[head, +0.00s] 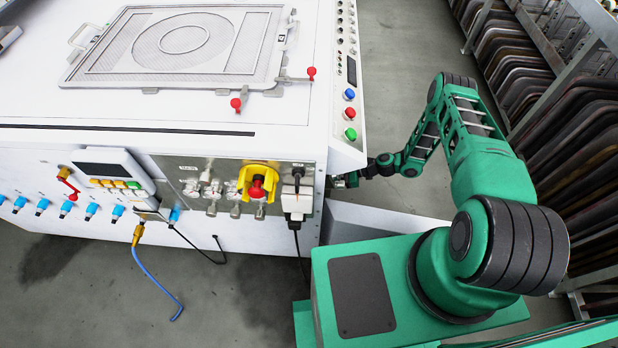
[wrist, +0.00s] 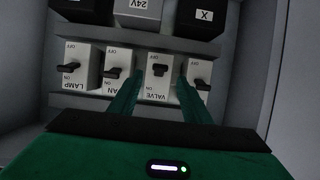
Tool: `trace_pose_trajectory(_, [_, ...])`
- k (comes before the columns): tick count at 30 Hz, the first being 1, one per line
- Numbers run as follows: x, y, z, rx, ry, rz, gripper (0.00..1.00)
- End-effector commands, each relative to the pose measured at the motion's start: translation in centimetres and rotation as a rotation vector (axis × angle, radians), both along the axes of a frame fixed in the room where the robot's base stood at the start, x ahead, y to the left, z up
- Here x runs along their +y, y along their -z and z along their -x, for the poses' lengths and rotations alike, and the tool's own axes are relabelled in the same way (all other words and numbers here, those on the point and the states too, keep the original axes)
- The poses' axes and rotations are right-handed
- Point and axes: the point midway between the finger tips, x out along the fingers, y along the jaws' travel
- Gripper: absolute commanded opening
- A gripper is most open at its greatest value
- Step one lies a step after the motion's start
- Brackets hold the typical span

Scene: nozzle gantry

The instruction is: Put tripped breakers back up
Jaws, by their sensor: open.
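A row of small white breakers with black levers shows in the wrist view, labels upside down: the LAMP breaker (wrist: 72,82), one reading "AN" with its first letter covered (wrist: 113,66), the VALVE breaker (wrist: 155,93) and a fourth breaker (wrist: 200,66) whose name is hidden. The VALVE lever (wrist: 160,70) looks different in shape from its neighbours' levers; its exact setting is hard to tell. My gripper (wrist: 159,78) is open, its green fingers on either side of the VALVE breaker. Contact cannot be judged. In the head view my arm reaches the machine's right side, where the breakers are hidden.
Grey cabinet walls (wrist: 250,60) close in on the right. A white machine (head: 60,105) stands left of my arm, and a rack of dark frames (head: 570,130) stands right.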

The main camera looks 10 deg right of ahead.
Motion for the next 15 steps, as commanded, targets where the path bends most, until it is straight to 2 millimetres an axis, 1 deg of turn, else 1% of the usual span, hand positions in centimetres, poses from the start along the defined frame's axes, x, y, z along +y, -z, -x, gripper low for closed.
trace_pose_trajectory(1, [0.9, 0.4, -0.1, 0.0, -0.002, 0.0, 0.44])
trace_pose_trajectory(3, [1.9, 0.8, -0.4, -0.001, -0.001, 0.0, 0.44])
trace_pose_trajectory(6, [3.1, 1.3, -0.6, -0.001, -0.001, 0.0, 0.44])
trace_pose_trajectory(10, [4.2, 1.8, -0.8, 0.001, -0.001, 0.001, 0.44])
trace_pose_trajectory(15, [4.7, 2.0, -1.0, 0.001, 0.001, 0.002, 0.44])
